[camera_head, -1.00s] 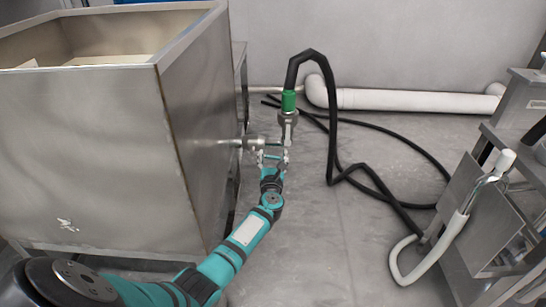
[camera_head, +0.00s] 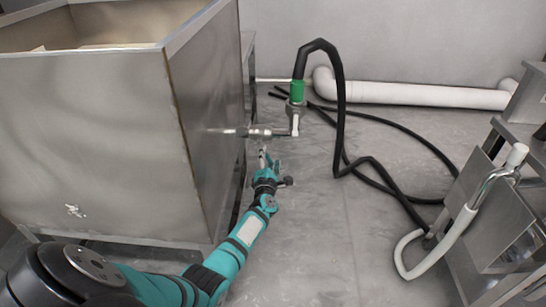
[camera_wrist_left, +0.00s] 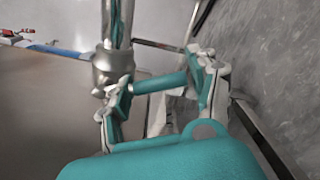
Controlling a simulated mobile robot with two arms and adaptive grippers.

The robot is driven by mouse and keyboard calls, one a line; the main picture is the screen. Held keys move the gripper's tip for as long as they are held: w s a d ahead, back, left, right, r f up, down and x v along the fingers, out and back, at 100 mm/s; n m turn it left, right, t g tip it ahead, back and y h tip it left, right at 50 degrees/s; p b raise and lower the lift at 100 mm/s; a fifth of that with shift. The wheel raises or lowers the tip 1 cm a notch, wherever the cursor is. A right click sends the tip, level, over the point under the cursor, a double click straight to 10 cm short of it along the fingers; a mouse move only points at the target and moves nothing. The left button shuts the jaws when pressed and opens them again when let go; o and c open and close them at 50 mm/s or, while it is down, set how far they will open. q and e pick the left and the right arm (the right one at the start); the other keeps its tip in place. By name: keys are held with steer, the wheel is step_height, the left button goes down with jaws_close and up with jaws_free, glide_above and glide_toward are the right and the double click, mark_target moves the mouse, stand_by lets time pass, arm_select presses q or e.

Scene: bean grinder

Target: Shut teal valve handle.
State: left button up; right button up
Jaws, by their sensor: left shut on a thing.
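The teal valve handle (camera_wrist_left: 165,86) shows in the left wrist view as a short teal bar running sideways from the metal valve body (camera_wrist_left: 112,66). In the head view the valve sits on a metal pipe (camera_head: 255,132) coming out of the steel tank's right side. My left gripper (camera_head: 268,160) is just below that pipe, and the arm hides part of the handle there. In the left wrist view, my left gripper (camera_wrist_left: 160,98) has one finger on each side of the teal bar and is shut on it. My right gripper is not in view.
A large steel tank (camera_head: 90,135) stands at the left. A black hose (camera_head: 340,110) with a green collar (camera_head: 298,90) joins the pipe's outlet and loops over the floor. A steel frame with a white-tipped lever (camera_head: 515,157) stands at the right.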

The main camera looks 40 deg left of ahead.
arm_select(q)
steer(key=shift+s+a+f+m+p, duration=0.2)
steer(key=shift+s+a+m, duration=0.15)
steer(key=shift+m, duration=0.6)
steer(key=shift+s+a+f+m+p, duration=0.2)
steer(key=shift+a+m, duration=0.3)
steer(key=shift+m, duration=0.4)
steer(key=shift+s+a+f+m+p, duration=0.15)
steer(key=shift+s+a+m, duration=0.2)
steer(key=shift+m, duration=0.6)
steer(key=shift+a, duration=0.1)
steer(key=o, duration=1.5)
steer(key=shift+o, duration=1.1)
steer(key=shift+r, duration=0.1)
steer(key=v, duration=1.2)
steer(key=shift+a, duration=0.15)
